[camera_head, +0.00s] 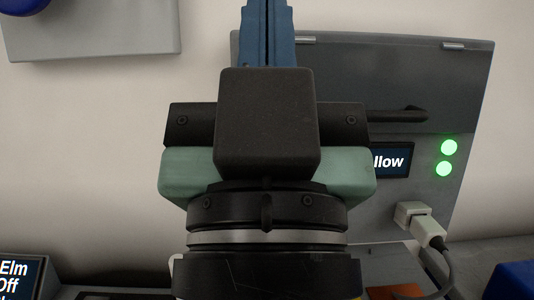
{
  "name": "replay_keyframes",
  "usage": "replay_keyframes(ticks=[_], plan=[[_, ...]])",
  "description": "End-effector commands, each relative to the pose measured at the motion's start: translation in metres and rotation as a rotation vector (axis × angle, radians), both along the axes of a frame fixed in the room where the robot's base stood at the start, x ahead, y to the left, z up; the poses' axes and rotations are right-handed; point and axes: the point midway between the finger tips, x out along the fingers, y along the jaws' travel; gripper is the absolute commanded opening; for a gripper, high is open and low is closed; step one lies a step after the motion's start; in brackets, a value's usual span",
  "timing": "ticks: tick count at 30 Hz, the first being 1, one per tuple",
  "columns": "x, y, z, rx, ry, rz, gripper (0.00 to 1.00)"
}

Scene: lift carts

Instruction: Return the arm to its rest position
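My gripper (268,20) points up the middle of the head view, seen from behind. Its blue fingers lie side by side with only a thin dark seam between them, so it looks shut, and nothing shows between them. The very tips touch or pass the top edge of the picture. My black and green wrist fills the centre and hides much of what stands behind it.
Behind my arm stands a grey cart unit (400,75) with a dark handle (398,115), a display reading "llow" (392,161), two lit green lights (446,158) and a plugged-in cable (428,232). A screen (22,278) is at lower left, a blue object (515,282) at lower right.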

Motion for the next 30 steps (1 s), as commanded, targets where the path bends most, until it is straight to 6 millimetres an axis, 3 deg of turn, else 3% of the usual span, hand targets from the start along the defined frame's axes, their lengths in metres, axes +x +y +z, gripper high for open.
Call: replay_keyframes(ticks=[1, 15, 21, 30], plan=[[0.0, 0.0, 0.034, 0.0, 0.0, 0.0, 0.0], [0.0, 0.001, 0.175, 0.0, 0.0, 0.001, 0.0], [0.0, 0.001, 0.205, -0.001, 0.0, 0.002, 0.0], [0.0, 0.001, 0.208, -0.001, 0.0, 0.002, 0.0]])
